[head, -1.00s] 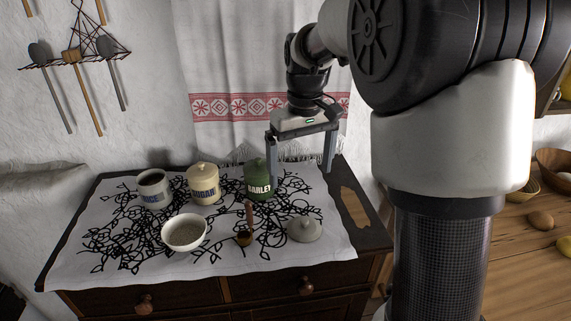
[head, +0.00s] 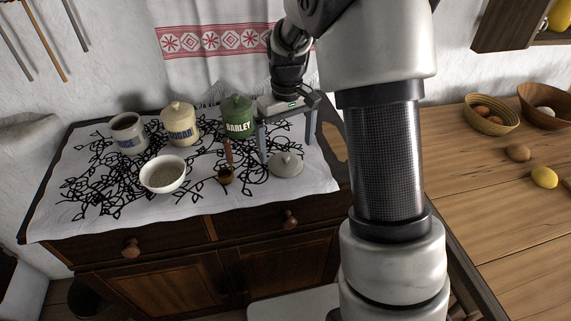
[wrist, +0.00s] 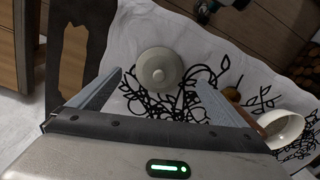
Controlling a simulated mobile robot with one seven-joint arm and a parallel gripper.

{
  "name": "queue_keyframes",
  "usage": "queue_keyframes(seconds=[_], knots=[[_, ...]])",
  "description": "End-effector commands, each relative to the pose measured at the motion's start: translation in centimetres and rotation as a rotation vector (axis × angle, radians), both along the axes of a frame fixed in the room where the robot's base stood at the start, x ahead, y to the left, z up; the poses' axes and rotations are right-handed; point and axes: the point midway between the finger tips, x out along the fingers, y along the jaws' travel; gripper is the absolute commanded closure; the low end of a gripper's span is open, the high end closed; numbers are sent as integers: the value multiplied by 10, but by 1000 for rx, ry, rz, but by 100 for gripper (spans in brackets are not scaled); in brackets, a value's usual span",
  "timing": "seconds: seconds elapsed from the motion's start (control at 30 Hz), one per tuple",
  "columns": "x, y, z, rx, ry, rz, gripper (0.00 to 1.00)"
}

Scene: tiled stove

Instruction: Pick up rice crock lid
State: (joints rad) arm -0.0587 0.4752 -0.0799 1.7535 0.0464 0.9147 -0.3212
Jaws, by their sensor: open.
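The grey rice crock lid (head: 286,165) lies knob up on the white cloth, at the right part of the dresser top. It also shows in the wrist view (wrist: 159,69), between and beyond the fingertips. My gripper (head: 287,150) is open and empty, pointing down above and slightly behind the lid. Its two fingers show either side of the lid in the wrist view (wrist: 158,82); no contact is visible. The open grey rice crock (head: 128,133) stands at the left end of the crocks, its label partly readable.
The sugar crock (head: 179,126) and green barley crock (head: 238,118) stand lidded at the back. A white bowl (head: 163,174) of grain and a wooden scoop (head: 226,176) lie left of the lid. Bare wood edges the cloth. A wooden table (head: 500,200) with bowls is at right.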

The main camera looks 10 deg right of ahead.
Motion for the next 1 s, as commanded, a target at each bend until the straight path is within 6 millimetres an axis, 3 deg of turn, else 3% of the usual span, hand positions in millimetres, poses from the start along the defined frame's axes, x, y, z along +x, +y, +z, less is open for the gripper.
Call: queue_keyframes(seconds=[0.33, 0.63, 0.9, 1.0], knots=[[-1, 0, -46, -1, 3, 0, 3], [0, 0, -51, 0, -1, 0, 3], [0, 0, -51, 0, 0, 0, 47], [0, 0, -51, 0, -1, 0, 49]])
